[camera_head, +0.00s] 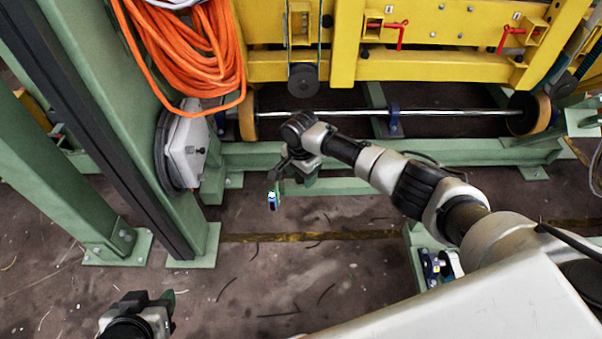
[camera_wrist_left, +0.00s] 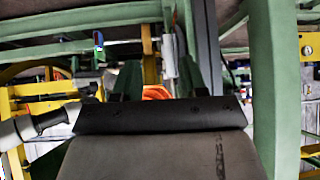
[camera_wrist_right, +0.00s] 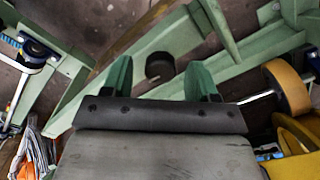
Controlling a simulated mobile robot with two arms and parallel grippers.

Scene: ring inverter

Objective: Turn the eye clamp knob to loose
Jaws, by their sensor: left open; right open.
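My right gripper (camera_head: 292,172) hangs low beside the green floor beam in the head view, at the end of the arm reaching in from the right. In the right wrist view its two green fingers (camera_wrist_right: 160,72) stand apart with a short dark round knob-like piece (camera_wrist_right: 160,66) seen beyond the gap; I cannot tell if this is the eye clamp knob, and no contact shows. My left gripper (camera_head: 156,297) is at the bottom left over open floor. In the left wrist view its fingers (camera_wrist_left: 160,78) are spread and empty. No knob is clearly identifiable there.
A yellow frame (camera_head: 440,68) with red handles (camera_head: 398,35) spans the top. A metal axle (camera_head: 350,112) with wheels (camera_head: 247,116) lies below it. Orange cable (camera_head: 200,50) hangs on a green column (camera_head: 105,100).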

